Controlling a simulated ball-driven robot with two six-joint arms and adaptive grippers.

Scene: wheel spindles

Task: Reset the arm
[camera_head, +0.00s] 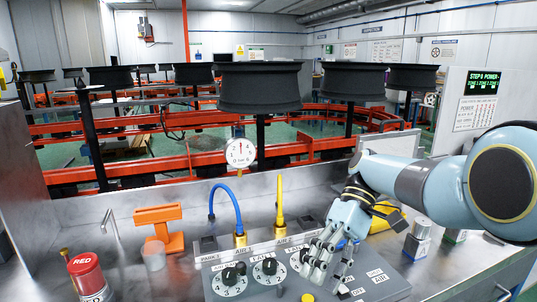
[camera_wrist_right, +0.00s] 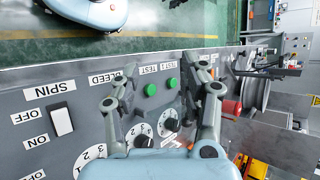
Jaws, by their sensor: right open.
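My right arm (camera_head: 415,180) comes in from the right in the head view. My right gripper (camera_head: 328,280) is over the right part of the grey control panel (camera_head: 385,288), with its fingers apart and nothing seen between them. Whether the fingertips touch the panel cannot be told. My left arm and gripper are not in view.
A white rocker switch (camera_wrist_right: 62,121) marked SPIN is on the panel. Blue (camera_head: 227,196) and yellow (camera_head: 280,200) hoses rise behind it. Black wheels (camera_head: 260,88) stand on spindles beyond.

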